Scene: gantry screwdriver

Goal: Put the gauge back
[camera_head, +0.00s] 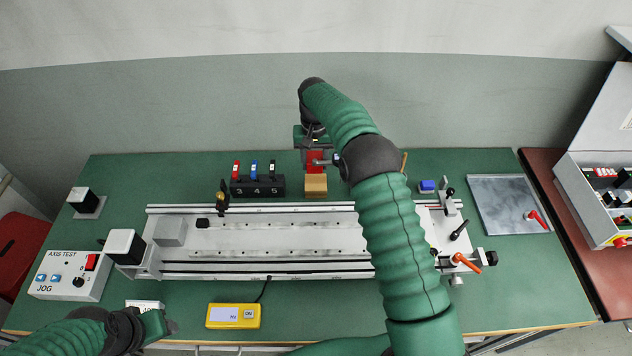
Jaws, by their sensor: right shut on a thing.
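My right gripper (318,142) is at the back middle of the bench in the head view, partly hidden by its own arm. It is shut on a red piece (314,160), which I take to be the gauge. The red piece is just above or behind a small wooden block (316,186); I cannot tell whether they touch. My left gripper (158,326) is low at the front left, next to a small white labelled box (145,304). Its fingers are too small and dark to read.
A long metal rail fixture (270,266) fills the bench middle. A black rack (258,187) with red, blue and black handles stands left of the wooden block.

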